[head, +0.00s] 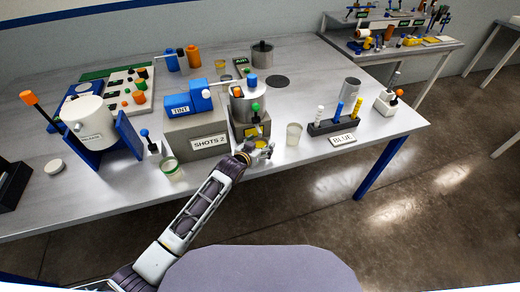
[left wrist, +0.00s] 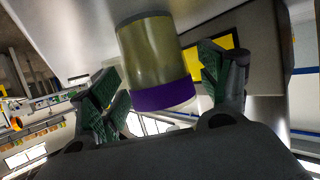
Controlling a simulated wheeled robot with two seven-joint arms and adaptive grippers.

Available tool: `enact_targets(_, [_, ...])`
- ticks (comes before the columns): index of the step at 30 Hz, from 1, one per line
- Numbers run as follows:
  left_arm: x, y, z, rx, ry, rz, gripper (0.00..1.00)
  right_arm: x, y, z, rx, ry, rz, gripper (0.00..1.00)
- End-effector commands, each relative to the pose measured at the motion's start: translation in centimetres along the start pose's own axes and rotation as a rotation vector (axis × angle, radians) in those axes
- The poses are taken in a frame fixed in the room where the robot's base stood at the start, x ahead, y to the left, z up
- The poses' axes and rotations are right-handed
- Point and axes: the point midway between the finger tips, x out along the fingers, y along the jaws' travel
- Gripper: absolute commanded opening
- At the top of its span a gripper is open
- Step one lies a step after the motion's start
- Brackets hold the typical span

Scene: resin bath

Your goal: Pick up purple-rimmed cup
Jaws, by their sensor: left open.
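The purple-rimmed cup (left wrist: 152,58) shows large in the left wrist view, with a translucent yellowish body and a purple band at its rim. My left gripper (head: 262,149) is open, and its green-padded fingers stand on either side of the cup, with a visible gap at the right finger. In the head view the gripper is at the front of the grey mixer stand with the yellow panel, and I cannot make out the cup there. My right gripper is in neither view.
The mixer stand with a metal pot (head: 247,104) is right behind the gripper. The SHOTS 2 box (head: 196,133) is to its left. A clear cup (head: 293,134) and a dark rack (head: 337,123) are to its right. A green-rimmed cup (head: 171,168) stands near the front edge.

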Motion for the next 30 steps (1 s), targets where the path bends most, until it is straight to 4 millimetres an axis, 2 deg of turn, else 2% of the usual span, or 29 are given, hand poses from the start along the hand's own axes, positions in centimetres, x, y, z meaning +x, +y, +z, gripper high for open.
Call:
enact_targets(5, [-0.01, -0.01, 0.02, 0.0, 0.0, 0.0, 0.77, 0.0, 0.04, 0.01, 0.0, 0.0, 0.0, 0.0])
enact_targets(17, [-0.02, -0.02, 0.01, 0.0, 0.0, 0.0, 0.28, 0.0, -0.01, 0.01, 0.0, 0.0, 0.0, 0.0])
enact_targets(30, [-0.22, -0.03, -0.55, 0.0, 0.0, 0.0, 0.28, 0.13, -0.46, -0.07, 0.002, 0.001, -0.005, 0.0])
